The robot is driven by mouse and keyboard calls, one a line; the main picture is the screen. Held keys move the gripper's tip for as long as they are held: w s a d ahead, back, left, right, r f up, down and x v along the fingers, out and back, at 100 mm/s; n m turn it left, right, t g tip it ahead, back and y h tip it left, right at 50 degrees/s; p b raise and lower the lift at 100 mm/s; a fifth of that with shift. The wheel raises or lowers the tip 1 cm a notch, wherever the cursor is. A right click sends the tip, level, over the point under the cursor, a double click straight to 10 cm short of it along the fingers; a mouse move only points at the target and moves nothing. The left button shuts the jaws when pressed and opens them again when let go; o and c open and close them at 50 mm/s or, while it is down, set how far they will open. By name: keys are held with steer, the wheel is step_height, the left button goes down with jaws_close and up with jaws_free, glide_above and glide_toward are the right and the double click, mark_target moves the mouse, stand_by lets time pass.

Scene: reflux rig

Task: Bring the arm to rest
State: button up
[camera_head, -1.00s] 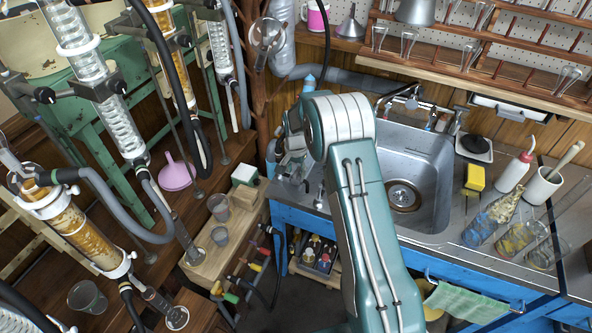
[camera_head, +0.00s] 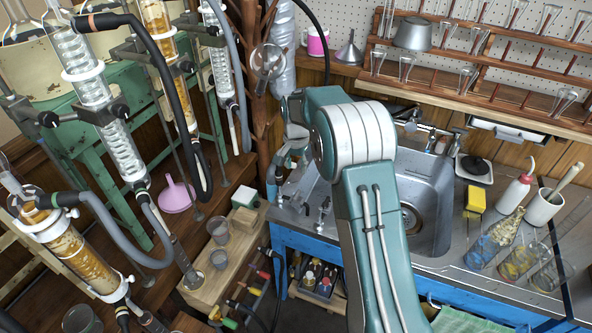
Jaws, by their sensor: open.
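My green and white arm (camera_head: 358,165) rises from the bottom of the picture and bends at a rounded joint in front of the sink. Its far end folds back to the left of that joint. My gripper (camera_head: 283,168) shows there, small and partly hidden, over the left end of the sink counter. Its jaws are open, and I see nothing held in them. Any gap between the gripper and the counter is hard to judge.
The metal sink (camera_head: 432,200) lies behind and right of my arm. A yellow sponge (camera_head: 475,201), a white bottle (camera_head: 513,190) and glass flasks stand on the right counter. Tall glass condensers (camera_head: 100,100) with hoses fill the left. A wooden bench (camera_head: 215,275) holds grey cups.

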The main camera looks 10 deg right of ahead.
stand_by(0.3)
steer(key=s+r+n+t, duration=0.3)
steer(key=s+r+n, duration=0.1)
steer(key=s+r, duration=1.35)
steer(key=s+r+n+t, duration=0.2)
steer(key=s+n, duration=0.1)
steer(key=s, duration=1.6)
steer(key=shift+s+r+n+t, duration=0.2)
steer(key=shift+s+n+t, duration=0.1)
steer(key=shift+s+n, duration=0.1)
steer(key=shift+w, duration=0.1)
